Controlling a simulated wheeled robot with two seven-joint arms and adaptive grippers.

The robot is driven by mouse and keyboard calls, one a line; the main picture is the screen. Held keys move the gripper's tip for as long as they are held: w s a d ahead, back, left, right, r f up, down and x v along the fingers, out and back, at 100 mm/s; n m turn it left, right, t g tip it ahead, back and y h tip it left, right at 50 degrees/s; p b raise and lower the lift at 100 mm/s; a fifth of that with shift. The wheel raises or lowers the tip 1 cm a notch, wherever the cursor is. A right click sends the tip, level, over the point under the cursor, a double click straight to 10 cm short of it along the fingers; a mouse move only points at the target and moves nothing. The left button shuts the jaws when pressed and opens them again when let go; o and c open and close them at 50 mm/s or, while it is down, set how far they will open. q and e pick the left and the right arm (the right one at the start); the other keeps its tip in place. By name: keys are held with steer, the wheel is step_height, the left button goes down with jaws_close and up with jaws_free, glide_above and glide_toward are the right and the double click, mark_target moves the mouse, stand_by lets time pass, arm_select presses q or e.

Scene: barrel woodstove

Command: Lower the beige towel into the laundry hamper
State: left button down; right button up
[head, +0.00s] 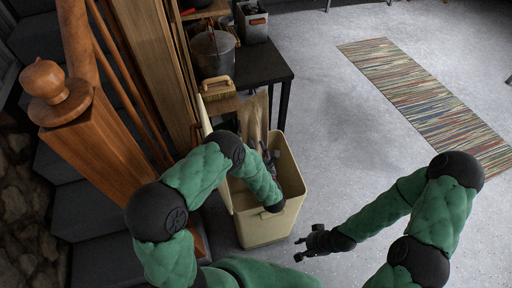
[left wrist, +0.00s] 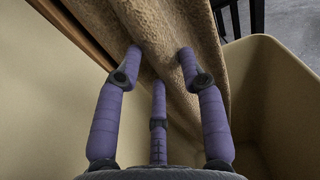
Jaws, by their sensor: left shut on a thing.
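The beige towel (head: 255,112) hangs in folds at my left gripper (head: 264,158); in the left wrist view the towel (left wrist: 170,60) passes between the purple fingers (left wrist: 160,62), which are shut on it. The tall cream laundry hamper (head: 267,230) stands open on the floor. My left gripper is over its opening, and its walls (left wrist: 275,100) show on both sides in the left wrist view. The towel's lower end is hidden. My right gripper (head: 306,241) is empty, right of the hamper, its fingers apparently spread.
A dark table (head: 262,65) with a metal pot (head: 213,52) stands behind the hamper. A yellow-bristled brush (head: 217,88) is near it. Wooden stair posts (head: 120,130) rise on the left. A striped rug (head: 430,95) lies right on open grey floor.

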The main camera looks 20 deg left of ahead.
arm_select(q)
steer(key=shift+r, duration=0.1)
steer(key=c, duration=0.7)
jaws_free()
steer(key=shift+s+d, duration=0.1)
steer(key=shift+s, duration=0.05)
steer(key=v, duration=1.1)
steer(key=shift+s+d, duration=0.2)
steer(key=shift+s, duration=0.1)
